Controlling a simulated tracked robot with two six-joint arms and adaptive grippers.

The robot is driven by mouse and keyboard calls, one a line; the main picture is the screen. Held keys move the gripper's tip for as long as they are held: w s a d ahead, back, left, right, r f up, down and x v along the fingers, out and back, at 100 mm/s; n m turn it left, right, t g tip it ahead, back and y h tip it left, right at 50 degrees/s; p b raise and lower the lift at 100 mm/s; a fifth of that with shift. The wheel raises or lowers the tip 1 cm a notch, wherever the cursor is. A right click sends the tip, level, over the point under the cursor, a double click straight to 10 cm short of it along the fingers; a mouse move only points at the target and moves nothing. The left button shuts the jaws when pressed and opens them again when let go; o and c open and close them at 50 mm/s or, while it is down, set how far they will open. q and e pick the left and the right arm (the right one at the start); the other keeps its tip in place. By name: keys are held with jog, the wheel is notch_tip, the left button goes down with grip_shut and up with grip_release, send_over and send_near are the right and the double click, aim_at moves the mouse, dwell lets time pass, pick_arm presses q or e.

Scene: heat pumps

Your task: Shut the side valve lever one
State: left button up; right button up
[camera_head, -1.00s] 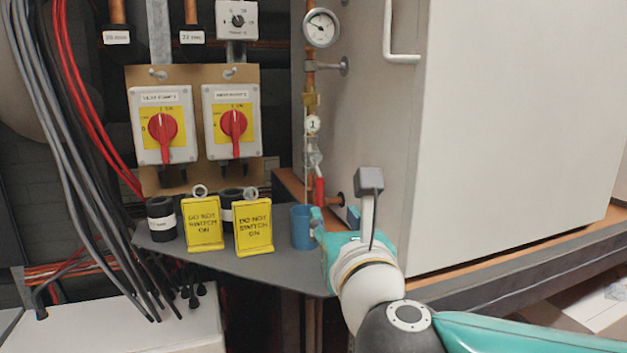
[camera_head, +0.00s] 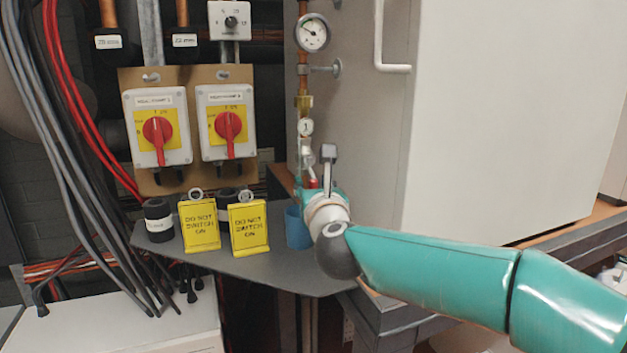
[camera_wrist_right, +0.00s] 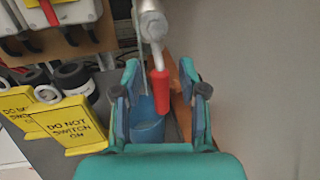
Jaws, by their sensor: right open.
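The side valve marked 1 (camera_head: 306,127) sits on the copper pipe below the round gauge. Its red lever (camera_wrist_right: 160,90) hangs down from the silver valve body (camera_wrist_right: 151,24) in the right wrist view. In the head view only a bit of the red lever (camera_head: 313,183) shows above my gripper. My right gripper (camera_wrist_right: 163,88) is open, with one finger on each side of the red lever. I see no clear contact between the fingers and the lever. In the head view my wrist hides most of the right gripper (camera_head: 318,190). My left gripper is not in view.
A blue cup (camera_head: 298,228) stands on the grey shelf (camera_head: 270,268) below the valve. Two yellow signs (camera_head: 200,226) stand left of it. Two red rotary switches (camera_head: 229,126) are on the board behind. A large pale cabinet (camera_head: 500,110) fills the right.

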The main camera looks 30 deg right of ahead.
jog(key=shift+w+d, duration=0.1)
jog(key=shift+w, duration=0.15)
grip_shut()
